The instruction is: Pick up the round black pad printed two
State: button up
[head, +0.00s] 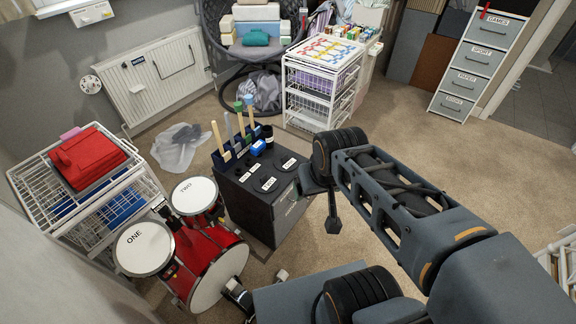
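Several round black pads with small white labels lie on top of a dark cabinet (262,215): a front pad (265,190), a left pad (240,180) and a right pad (290,170) among them. Their print is too small to read for sure, so I cannot tell which is printed two. My gripper (333,225) hangs down from my arm, right of the cabinet and apart from the pads. Its fingers look close together, but I cannot tell whether it is open or shut. No held object is visible.
A red drum set (212,260) with white heads reading ONE and TWO stands left of the cabinet. Upright wooden handles in a blue rack (232,152) rise along the cabinet's back edge. A white wire basket unit (320,85) stands behind. Carpet is clear at right.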

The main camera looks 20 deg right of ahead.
aim_at(264, 182)
jog(key=u, duration=4.25)
jog(key=k, duration=1.7)
jog(key=z, duration=1.05)
jog(key=i, duration=0.5)
jog(key=z, duration=0.05)
